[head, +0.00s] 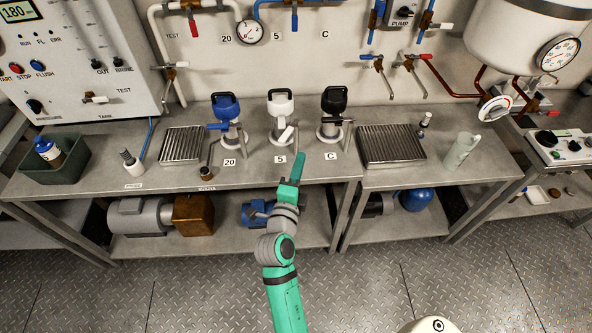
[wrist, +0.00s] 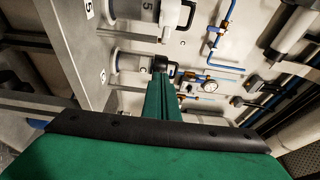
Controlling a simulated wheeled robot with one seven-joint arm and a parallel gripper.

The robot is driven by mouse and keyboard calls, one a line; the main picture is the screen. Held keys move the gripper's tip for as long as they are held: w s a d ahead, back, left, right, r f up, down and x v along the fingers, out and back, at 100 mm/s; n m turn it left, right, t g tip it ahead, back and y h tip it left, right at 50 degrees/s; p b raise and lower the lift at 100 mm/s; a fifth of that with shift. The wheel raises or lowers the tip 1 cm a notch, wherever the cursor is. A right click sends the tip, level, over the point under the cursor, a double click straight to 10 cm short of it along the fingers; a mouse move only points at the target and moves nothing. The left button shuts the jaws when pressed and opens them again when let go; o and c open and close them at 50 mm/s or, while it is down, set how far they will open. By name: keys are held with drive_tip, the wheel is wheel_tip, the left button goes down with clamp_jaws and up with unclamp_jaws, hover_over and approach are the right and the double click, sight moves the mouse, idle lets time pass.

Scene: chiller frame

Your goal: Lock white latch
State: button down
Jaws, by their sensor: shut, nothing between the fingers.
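The white-topped unit (head: 281,104) stands upright on the bench in the head view, behind the "5" card, between a blue-topped unit and a black-topped one. A small white lever (head: 287,133) shows tilted on its front; I cannot tell whether it is locked. My gripper (head: 298,160) is shut and empty, in front of the "5" unit and a little right of it, apparently apart from it. In the wrist view my shut green fingers (wrist: 162,90) point toward the bench fittings. A white handle (wrist: 182,15) shows there at the top.
The blue-topped unit (head: 226,106) and black-topped unit (head: 333,102) flank the white one. Drain grates (head: 184,145) and (head: 390,146) lie on the outer sides. A pressure gauge (head: 249,31) and pipes hang on the wall behind. The bench front is mostly clear.

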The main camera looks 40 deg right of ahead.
drive_tip(key=w+d, duration=0.1)
drive_tip(key=w, duration=0.6)
drive_tip(key=shift+d, duration=0.4)
drive_tip(key=shift+d, duration=0.1)
